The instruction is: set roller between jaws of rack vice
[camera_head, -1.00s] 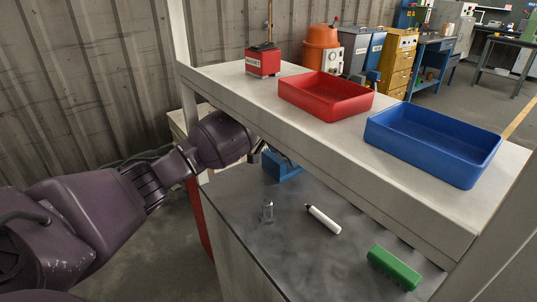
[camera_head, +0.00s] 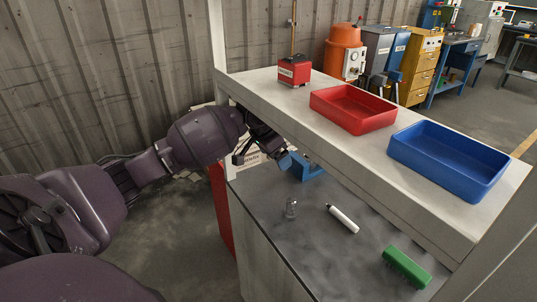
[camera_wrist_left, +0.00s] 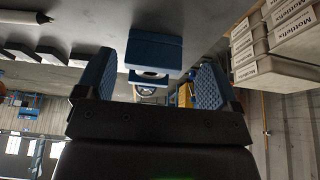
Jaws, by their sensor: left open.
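The roller (camera_head: 342,219), a white cylinder with a dark end, lies on the dark grey surface below the upper shelf. A white cylinder that looks like it shows at the top left of the left wrist view (camera_wrist_left: 22,18). The blue rack vice (camera_head: 306,170) stands at the far left of that surface, partly under the shelf edge. In the left wrist view the blue vice (camera_wrist_left: 153,50) is ahead, in line with the space between my fingers. My left gripper (camera_head: 264,150) is open and empty, just left of the vice. My right gripper is not in view.
The shelf (camera_head: 380,165) above holds a red tray (camera_head: 352,126), a blue tray (camera_head: 450,180) and a red box (camera_head: 294,70). White labelled boxes (camera_wrist_left: 275,60) show in the wrist view.

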